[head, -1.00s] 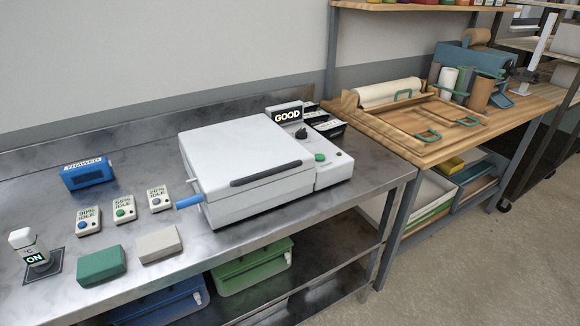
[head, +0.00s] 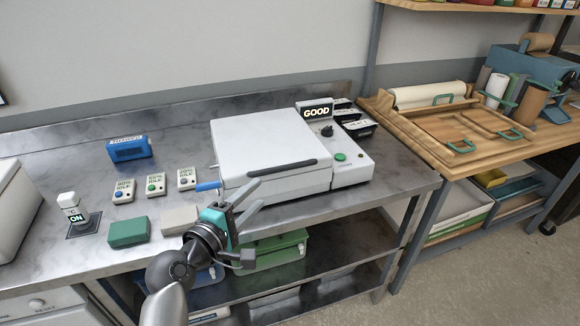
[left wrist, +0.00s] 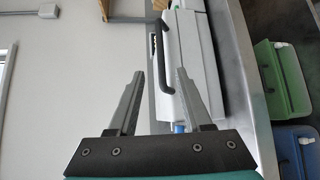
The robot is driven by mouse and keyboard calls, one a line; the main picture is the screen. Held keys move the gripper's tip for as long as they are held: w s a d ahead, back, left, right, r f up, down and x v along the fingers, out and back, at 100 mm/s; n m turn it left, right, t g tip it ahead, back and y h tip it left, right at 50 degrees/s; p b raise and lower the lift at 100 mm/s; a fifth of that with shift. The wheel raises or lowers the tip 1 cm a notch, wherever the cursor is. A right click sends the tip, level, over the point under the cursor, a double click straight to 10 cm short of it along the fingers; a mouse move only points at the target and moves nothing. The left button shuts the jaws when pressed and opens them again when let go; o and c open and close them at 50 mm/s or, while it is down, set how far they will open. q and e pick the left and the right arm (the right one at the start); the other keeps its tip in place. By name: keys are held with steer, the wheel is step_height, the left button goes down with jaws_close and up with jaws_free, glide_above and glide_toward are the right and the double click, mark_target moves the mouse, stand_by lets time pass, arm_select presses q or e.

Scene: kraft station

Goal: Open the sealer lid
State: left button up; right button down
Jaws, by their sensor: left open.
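The white sealer (head: 262,146) sits on the steel counter with its lid down. A dark handle bar (head: 282,169) runs along the lid's front edge, and a blue lever (head: 207,186) sticks out at its left front. My left gripper (head: 251,193) is open and empty, in front of the sealer's front left side in the head view, below the handle. In the left wrist view the open fingers (left wrist: 156,90) point toward the sealer (left wrist: 198,62), with the dark handle (left wrist: 166,76) beyond their tips. My right gripper is not in view.
Small labelled boxes, a green block (head: 128,232) and a light block (head: 180,220) lie to the left. Bins (head: 270,252) stand on the shelf below.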

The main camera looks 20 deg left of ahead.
mark_target(284, 170)
arm_select(q)
steer(key=b+x, duration=0.1)
steer(key=x, duration=1.3)
steer(key=shift+w+f, duration=0.1)
steer(key=shift+w, duration=0.1)
jaws_close()
stand_by(1.0)
